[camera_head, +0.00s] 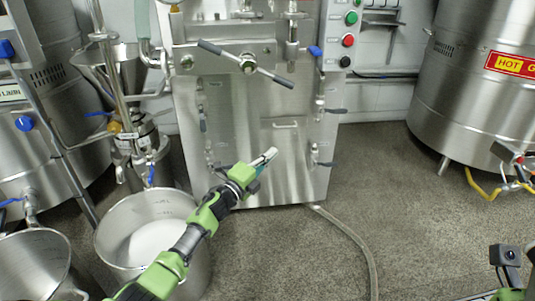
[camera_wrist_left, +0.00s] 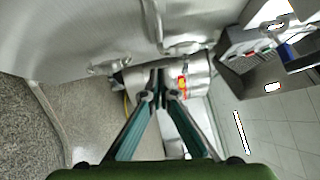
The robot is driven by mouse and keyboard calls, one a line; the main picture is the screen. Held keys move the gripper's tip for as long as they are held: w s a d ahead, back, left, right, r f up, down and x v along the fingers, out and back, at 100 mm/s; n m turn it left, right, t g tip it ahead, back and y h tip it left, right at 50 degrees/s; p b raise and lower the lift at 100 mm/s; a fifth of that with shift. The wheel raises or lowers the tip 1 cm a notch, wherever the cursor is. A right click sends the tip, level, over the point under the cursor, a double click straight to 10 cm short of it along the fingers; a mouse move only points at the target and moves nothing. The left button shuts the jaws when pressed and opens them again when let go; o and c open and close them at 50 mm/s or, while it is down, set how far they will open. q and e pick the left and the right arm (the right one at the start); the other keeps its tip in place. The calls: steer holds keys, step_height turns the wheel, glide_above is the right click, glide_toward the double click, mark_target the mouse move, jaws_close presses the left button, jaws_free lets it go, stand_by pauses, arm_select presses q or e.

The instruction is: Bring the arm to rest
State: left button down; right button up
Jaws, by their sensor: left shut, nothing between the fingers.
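My left arm (camera_head: 188,240), green and grey, reaches up from the bottom of the head view, passing over the side of a steel pot. Its gripper (camera_head: 266,158) is in front of the steel machine cabinet, with nothing held. In the left wrist view the two teal fingers (camera_wrist_left: 161,92) come together at their tips, shut and empty. Part of my right arm (camera_head: 510,291) shows at the lower right corner of the head view; its gripper fingers are not visible.
The steel cabinet (camera_head: 248,110) has handles and valves on its front. A steel pot with white contents (camera_head: 118,246) stands at left, beside another open pot (camera_head: 28,262). A hose (camera_head: 362,247) lies on the floor. A large tank (camera_head: 472,95) stands right; the floor between is mostly clear.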

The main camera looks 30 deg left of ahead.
arm_select(q)
steer(key=shift+v, duration=0.8)
